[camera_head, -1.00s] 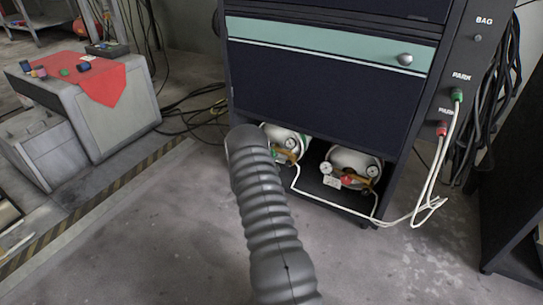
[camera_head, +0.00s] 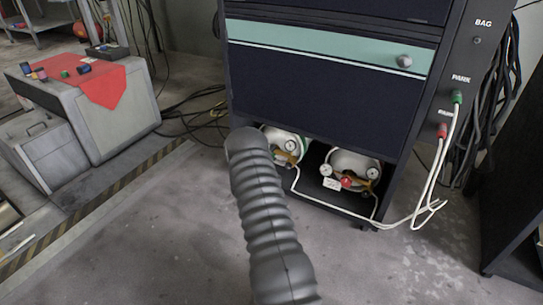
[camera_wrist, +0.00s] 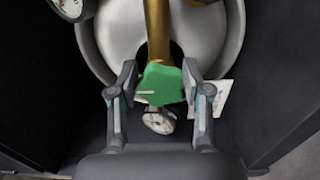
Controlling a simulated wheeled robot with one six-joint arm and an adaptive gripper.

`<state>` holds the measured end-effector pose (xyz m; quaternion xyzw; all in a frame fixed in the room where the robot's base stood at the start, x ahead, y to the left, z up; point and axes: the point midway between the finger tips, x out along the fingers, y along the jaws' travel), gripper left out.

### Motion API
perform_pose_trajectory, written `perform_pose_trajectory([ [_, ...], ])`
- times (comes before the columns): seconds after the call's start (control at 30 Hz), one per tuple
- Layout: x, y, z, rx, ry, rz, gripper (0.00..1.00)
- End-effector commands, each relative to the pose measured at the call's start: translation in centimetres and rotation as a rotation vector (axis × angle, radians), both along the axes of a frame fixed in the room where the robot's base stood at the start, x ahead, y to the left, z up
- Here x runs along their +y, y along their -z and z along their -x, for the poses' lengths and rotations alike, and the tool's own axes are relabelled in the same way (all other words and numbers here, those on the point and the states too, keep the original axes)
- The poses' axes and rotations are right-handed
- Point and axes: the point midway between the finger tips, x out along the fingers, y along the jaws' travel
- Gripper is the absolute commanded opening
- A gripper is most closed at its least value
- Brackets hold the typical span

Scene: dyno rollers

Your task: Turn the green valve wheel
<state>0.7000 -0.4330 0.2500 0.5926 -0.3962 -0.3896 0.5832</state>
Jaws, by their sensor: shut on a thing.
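The green valve wheel (camera_wrist: 160,84) shows in the wrist view at the end of a brass stem (camera_wrist: 157,30), in front of a pale round tank (camera_wrist: 205,40). My gripper (camera_wrist: 160,80) has one finger at each side of the wheel and is shut on it. A white line marks the left part of the wheel's face. In the head view my grey arm covers the gripper and the wheel; part of the left tank (camera_head: 283,135) shows beside it.
A second tank (camera_head: 352,162) with gauges and a red knob (camera_head: 347,182) stands to the right in the same cabinet bay (camera_head: 312,165). White hoses (camera_head: 432,185) hang at the cabinet's right side. Dark walls flank the tank in the wrist view. The floor in front is clear.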

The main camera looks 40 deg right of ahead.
Motion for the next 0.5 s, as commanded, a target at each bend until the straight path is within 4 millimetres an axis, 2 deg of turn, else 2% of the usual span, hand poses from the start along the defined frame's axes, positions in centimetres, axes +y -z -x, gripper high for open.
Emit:
perform_pose_trajectory([
  [0.23,0.15,0.12,-0.03,0.002,-0.002,-0.001,0.14],
  [0.27,0.15,0.12,-0.03,0.002,-0.002,-0.001,0.53],
  [0.33,0.11,0.11,-0.01,0.002,-0.001,-0.001,0.71],
  [0.5,-0.09,0.07,0.09,0.001,0.001,-0.001,0.73],
])
